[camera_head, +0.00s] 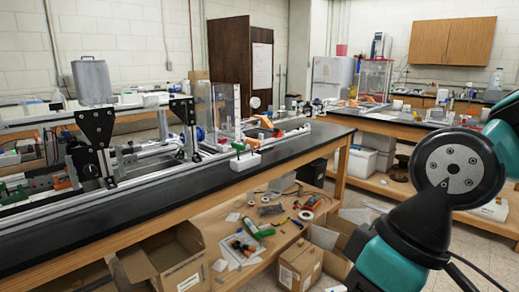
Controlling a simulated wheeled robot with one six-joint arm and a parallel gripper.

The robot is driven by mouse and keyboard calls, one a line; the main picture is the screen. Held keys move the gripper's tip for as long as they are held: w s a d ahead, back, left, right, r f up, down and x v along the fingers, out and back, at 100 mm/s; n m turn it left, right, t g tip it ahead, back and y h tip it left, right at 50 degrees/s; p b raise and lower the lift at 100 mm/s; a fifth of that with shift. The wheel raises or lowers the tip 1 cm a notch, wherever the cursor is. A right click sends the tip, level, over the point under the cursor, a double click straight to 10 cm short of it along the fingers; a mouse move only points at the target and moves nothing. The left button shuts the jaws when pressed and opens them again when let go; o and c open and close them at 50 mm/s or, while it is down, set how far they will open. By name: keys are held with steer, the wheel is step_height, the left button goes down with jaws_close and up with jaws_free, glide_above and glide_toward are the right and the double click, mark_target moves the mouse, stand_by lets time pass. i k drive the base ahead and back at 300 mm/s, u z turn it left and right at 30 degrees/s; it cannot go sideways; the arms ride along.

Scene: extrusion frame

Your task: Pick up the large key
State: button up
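I cannot make out a large key anywhere in the head camera view. Several small items lie on the long bench and on its lower shelf, too small to name surely. My arm's teal and black links fill the right side of the view. My gripper is not in view, so its place relative to any object is hidden.
A long black-topped bench (205,190) crosses the left and middle, carrying a metal extrusion frame with black brackets (97,127). Its wooden lower shelf (215,232) holds small tools. Open cardboard boxes (165,262) stand in front. Another bench (385,125) stands at the back right.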

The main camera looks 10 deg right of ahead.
mark_target(253, 143)
steer(key=u, duration=0.2)
steer(key=k, duration=0.3)
steer(key=z, duration=0.9)
steer(key=i, duration=1.25)
steer(key=u, duration=0.95)
